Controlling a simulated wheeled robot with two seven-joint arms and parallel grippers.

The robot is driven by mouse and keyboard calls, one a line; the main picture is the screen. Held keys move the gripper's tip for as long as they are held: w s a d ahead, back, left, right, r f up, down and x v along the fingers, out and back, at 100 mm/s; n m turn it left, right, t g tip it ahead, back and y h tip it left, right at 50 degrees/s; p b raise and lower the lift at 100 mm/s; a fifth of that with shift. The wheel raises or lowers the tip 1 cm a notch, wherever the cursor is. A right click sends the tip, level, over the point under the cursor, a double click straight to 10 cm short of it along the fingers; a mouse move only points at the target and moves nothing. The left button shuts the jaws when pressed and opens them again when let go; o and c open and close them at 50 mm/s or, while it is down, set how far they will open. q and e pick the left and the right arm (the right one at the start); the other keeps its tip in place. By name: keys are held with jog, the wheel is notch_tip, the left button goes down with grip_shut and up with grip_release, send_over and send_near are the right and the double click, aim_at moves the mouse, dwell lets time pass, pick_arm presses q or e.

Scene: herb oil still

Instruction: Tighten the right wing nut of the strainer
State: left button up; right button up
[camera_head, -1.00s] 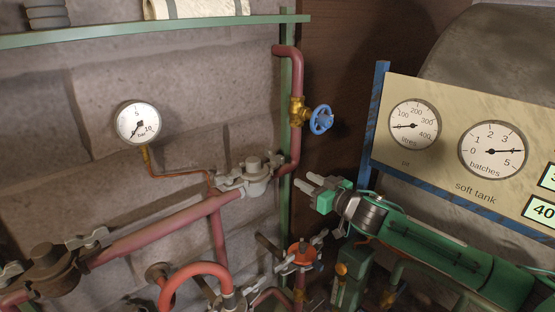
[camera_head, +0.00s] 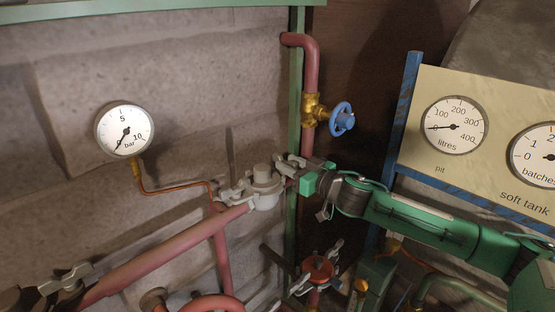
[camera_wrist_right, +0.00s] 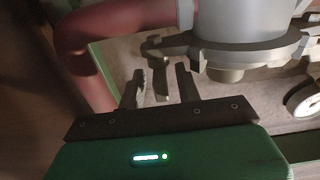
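The strainer appears to be the grey fitting (camera_head: 263,190) on the red pipe in the head view. Its round grey body (camera_wrist_right: 240,25) fills the upper right of the right wrist view. A grey wing nut (camera_head: 230,194) shows on its left side. My right gripper (camera_head: 286,168) is at its right side and partly hides the right wing nut. In the right wrist view, the right wing nut (camera_wrist_right: 160,82) reaches down between the two separated fingers of my right gripper (camera_wrist_right: 160,70), with gaps visible beside it.
A vertical red pipe (camera_head: 312,70) with a blue handwheel (camera_head: 342,120) rises just above my right gripper. A pressure gauge (camera_head: 125,130) is on the left. A gauge panel (camera_head: 480,125) stands right. An orange-red fitting (camera_head: 318,268) with wing nuts is below.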

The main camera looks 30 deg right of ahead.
jog(key=shift+w+a, duration=0.2)
jog(key=shift+w, duration=0.15)
jog(key=shift+s, duration=0.1)
grip_shut()
